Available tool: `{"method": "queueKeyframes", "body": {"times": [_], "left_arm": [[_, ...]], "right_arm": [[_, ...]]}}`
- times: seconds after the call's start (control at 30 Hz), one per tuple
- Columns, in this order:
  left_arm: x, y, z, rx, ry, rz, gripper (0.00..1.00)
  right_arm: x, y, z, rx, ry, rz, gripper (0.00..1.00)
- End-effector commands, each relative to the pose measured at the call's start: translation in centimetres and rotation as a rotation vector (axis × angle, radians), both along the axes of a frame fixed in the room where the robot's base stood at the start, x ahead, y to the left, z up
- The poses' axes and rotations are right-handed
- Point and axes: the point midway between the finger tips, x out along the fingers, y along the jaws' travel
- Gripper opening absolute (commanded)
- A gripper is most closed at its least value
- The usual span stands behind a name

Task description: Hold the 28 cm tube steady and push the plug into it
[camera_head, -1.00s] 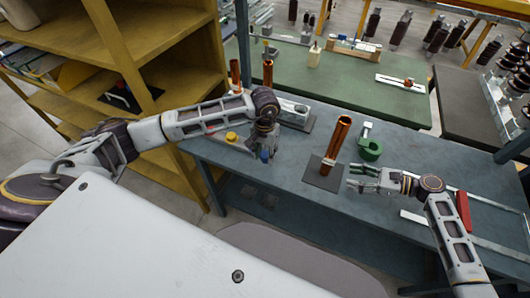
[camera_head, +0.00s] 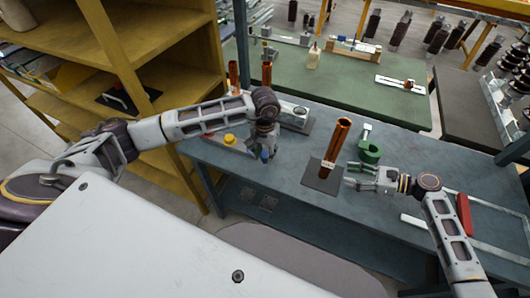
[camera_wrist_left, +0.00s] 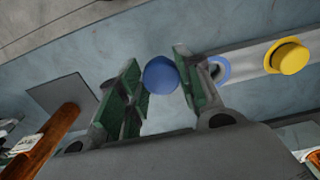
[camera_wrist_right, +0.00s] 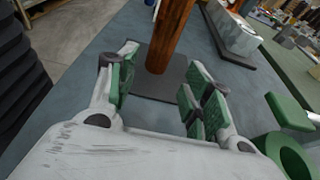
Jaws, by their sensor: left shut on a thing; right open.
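The copper tube (camera_head: 336,142) with a white label stands upright on a dark square plate (camera_head: 317,183); its lower part shows in the right wrist view (camera_wrist_right: 170,38). My left gripper (camera_head: 265,149) is left of the tube, above the table. It is shut on a blue plug (camera_wrist_left: 160,75), which also shows small in the head view (camera_head: 265,155). My right gripper (camera_head: 354,175) is low, just right of the tube. Its fingers are open and empty, with the tube beyond their tips in the right wrist view (camera_wrist_right: 160,85).
A green ring-shaped holder (camera_head: 369,153) stands right of the tube. A yellow knob (camera_head: 230,139) sits on a pale strip left of my left gripper. Shorter copper tubes (camera_head: 267,74) stand at the back left. A red bar (camera_head: 464,214) lies on the right.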

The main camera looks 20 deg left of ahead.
Motion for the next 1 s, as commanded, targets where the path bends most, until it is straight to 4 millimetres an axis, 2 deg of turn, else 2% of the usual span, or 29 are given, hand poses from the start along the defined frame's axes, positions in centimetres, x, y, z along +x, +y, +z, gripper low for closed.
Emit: {"method": "queueKeyframes", "body": {"times": [0.53,1.0], "left_arm": [[0.0,0.0,-1.9,0.000,0.000,0.000,0.19],[0.0,0.0,-1.5,0.000,0.000,0.000,0.19]], "right_arm": [[0.0,4.6,-1.6,0.000,-0.002,0.000,0.50],[0.0,8.0,-2.4,0.000,-0.001,-0.001,0.50]]}}
